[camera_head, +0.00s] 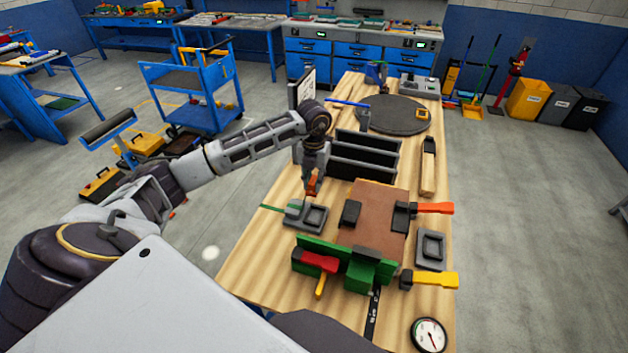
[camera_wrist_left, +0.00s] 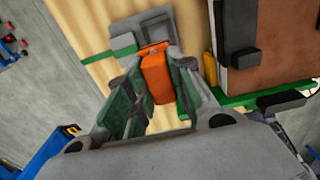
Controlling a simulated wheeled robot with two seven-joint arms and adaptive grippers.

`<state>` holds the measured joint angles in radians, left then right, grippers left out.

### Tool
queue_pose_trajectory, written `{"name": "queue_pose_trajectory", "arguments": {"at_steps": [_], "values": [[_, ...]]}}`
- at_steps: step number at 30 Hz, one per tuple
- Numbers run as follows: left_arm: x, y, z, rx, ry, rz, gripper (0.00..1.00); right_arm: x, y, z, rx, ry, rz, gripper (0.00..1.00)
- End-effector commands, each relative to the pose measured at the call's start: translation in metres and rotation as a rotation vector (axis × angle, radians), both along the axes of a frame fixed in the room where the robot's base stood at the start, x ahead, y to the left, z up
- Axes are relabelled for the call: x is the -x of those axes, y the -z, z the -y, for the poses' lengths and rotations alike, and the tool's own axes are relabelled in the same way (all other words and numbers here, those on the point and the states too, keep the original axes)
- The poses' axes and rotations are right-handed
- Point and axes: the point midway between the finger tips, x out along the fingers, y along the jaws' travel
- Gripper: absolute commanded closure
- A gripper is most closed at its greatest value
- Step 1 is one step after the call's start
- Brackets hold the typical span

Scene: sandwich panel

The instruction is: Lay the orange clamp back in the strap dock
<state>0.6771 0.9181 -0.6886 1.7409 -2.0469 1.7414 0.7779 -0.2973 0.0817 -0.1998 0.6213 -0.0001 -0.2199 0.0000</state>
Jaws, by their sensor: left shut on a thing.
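My left gripper (camera_head: 312,178) is shut on an orange clamp (camera_head: 312,187), held above the bench. In the left wrist view the orange clamp (camera_wrist_left: 156,76) shows between the fingers (camera_wrist_left: 150,90), and part of it is hidden by them. A square grey dock (camera_head: 305,218) with a raised rim lies on the bench just below the gripper, with a green strap (camera_head: 272,208) at its left. This dock (camera_wrist_left: 126,30) also shows beyond the clamp in the wrist view. The clamp appears apart from the dock, though the exact gap is unclear. My right gripper is not in view.
A brown panel (camera_head: 375,200) lies right of the dock, with a second orange-handled clamp (camera_head: 434,208) at its edge. A second grey dock (camera_head: 431,250) is farther right. A black divided rack (camera_head: 365,158) stands behind. A green fixture (camera_head: 345,262) and yellow-handled clamp (camera_head: 435,280) are nearer.

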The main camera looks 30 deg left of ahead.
Motion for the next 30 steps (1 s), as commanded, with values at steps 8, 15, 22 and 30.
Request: {"name": "queue_pose_trajectory", "arguments": {"at_steps": [8, 15, 22, 30], "values": [[0.000, 0.000, 0.000, 0.000, -0.008, 0.000, 1.00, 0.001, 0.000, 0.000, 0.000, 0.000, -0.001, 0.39], [0.000, 0.000, 0.000, 0.000, -0.008, 0.000, 1.00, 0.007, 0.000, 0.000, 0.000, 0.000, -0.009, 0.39], [0.000, 0.003, 0.000, 0.000, -0.008, 0.000, 1.00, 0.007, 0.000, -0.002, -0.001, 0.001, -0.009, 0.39], [0.000, 0.017, 0.000, 0.000, -0.008, -0.001, 1.00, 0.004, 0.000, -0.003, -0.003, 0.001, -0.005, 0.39]]}}
